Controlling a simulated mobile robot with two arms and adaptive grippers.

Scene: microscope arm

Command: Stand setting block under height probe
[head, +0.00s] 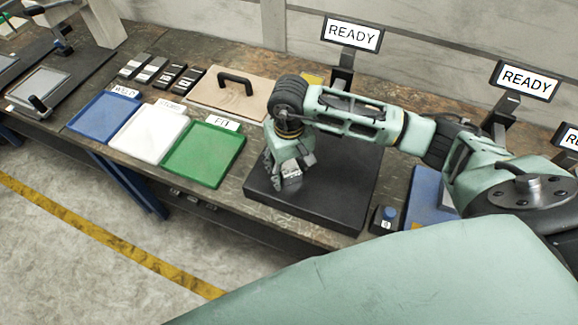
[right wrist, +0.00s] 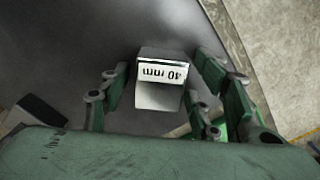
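The setting block (right wrist: 160,73), a grey block with a white face marked "40 mm", stands on a dark plate in the right wrist view. It also shows small and pale in the head view (head: 291,180), low at the near left part of the black plate (head: 330,205). My right gripper (right wrist: 157,85) is around the block, with fingers on both sides. A gap shows between the left finger and the block; the right finger is close, and contact there is unclear. No height probe can be made out; my right arm covers part of the plate. My left gripper is out of view.
Blue (head: 102,117), white (head: 148,132) and green (head: 206,153) trays line the bench front at left. Behind them lie several small dark blocks (head: 160,72) and a wooden board with a black handle (head: 225,92).

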